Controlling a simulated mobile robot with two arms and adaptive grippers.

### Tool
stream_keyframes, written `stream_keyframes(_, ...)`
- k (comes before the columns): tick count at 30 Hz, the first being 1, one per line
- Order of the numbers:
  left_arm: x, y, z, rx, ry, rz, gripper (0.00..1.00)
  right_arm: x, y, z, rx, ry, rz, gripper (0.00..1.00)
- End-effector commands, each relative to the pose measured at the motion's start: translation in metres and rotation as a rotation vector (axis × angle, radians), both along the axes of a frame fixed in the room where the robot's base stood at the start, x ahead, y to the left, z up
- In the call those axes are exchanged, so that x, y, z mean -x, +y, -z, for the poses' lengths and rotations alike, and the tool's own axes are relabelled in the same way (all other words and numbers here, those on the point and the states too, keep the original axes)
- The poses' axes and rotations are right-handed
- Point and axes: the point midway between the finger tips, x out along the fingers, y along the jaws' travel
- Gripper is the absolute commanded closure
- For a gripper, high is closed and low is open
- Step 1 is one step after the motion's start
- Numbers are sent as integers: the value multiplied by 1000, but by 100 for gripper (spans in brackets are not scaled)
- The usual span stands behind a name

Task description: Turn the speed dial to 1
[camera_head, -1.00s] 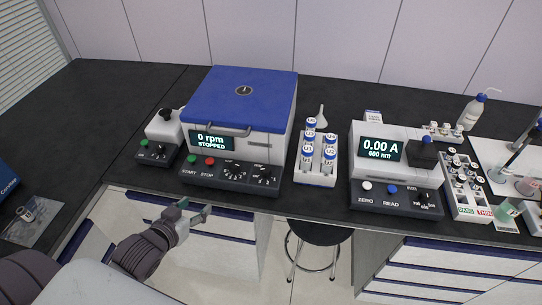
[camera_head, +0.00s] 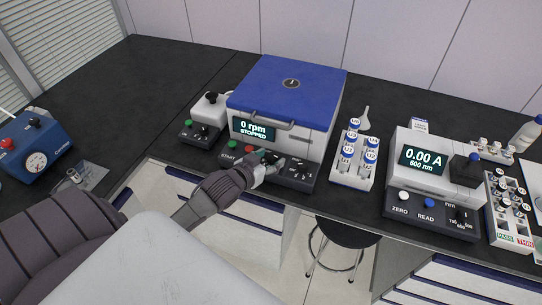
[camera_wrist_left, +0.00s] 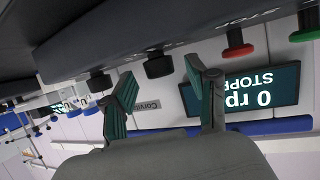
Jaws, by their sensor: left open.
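The centrifuge (camera_head: 285,95) has a blue lid and a display reading 0 rpm STOPPED; the display also shows upside down in the left wrist view (camera_wrist_left: 246,92). Its front panel carries a green START button, a red STOP button and two black dials. Their labels are too small to read. My left gripper (camera_head: 275,163) is open at this panel, right of the red button. In the left wrist view its fingers (camera_wrist_left: 160,72) stand on either side of the nearer black dial (camera_wrist_left: 159,66). I cannot tell whether they touch it. The other dial (camera_wrist_left: 99,82) lies outside the fingers.
A small mixer (camera_head: 203,115) with its own knob stands left of the centrifuge. A vial rack (camera_head: 352,176) and a photometer (camera_head: 430,170) reading 0.00 A stand to the right. A blue device (camera_head: 35,145) is at far left. A stool (camera_head: 345,232) stands below the bench edge.

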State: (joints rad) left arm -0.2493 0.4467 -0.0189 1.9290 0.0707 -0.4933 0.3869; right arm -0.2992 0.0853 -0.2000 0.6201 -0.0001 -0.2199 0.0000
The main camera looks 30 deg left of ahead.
Motion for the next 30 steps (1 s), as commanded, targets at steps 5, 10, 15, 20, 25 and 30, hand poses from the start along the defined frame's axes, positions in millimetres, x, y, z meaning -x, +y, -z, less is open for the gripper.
stream_keyframes(5,-10,0,4,0,0,0,41,0,4,-1,-4,0,2,60)
stream_keyframes(10,-10,0,4,0,0,0,41,0,9,-1,-11,0,4,60)
stream_keyframes(15,-10,0,4,0,0,0,55,0,9,-1,-11,-1,4,60)
stream_keyframes(20,-10,0,4,0,0,0,81,0,9,-1,-11,0,4,60)
stream_keyframes(25,-10,0,4,0,0,0,100,0,6,-1,-7,1,3,60)
stream_keyframes(30,-10,0,4,0,1,15,100,0,3,-2,-4,0,2,60)
